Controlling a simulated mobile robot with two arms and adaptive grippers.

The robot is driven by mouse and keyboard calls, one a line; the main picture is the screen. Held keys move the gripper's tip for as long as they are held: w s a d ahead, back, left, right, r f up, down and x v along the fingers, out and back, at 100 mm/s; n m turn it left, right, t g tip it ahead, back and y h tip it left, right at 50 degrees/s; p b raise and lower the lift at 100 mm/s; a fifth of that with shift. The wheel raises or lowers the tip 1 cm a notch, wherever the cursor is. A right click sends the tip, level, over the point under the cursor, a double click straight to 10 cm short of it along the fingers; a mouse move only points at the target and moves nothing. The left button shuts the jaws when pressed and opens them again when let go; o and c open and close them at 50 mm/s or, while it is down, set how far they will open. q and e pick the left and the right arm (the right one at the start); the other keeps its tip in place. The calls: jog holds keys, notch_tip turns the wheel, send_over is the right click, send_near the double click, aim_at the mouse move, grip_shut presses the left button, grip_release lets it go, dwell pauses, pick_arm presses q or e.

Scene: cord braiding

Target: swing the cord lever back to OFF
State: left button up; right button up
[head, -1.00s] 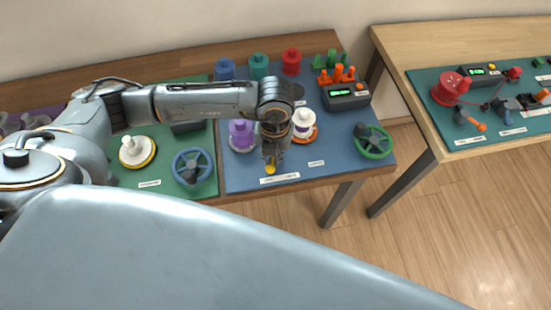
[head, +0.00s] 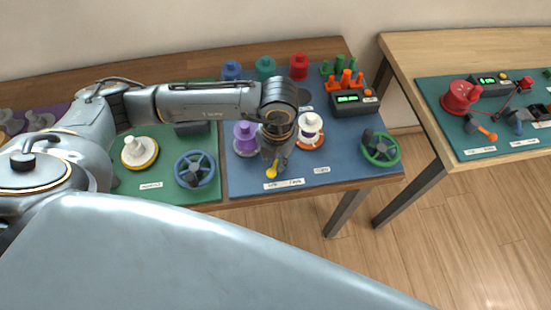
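A small lever with a yellow end (head: 271,171) stands near the front edge of the blue mat (head: 340,172), behind a white label (head: 284,185) too small to read. My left gripper (head: 272,160) points down right at this lever, and the yellow end shows at its fingertips. The fingers hide the rest of the lever. I cannot tell whether they are closed on it or which way it is set. My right gripper is not in view.
A purple spool (head: 244,134) and a white spool on an orange base (head: 309,125) stand close behind the gripper. A green handwheel (head: 381,148) and a box with a green display (head: 350,103) are to the right. A second table (head: 400,47) stands further right, across a gap.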

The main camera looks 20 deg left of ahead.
pick_arm(q)
jog(key=shift+o, duration=0.4)
notch_tip(320, 180, up, 12)
jog(key=shift+d, duration=0.2)
dwell(0.6)
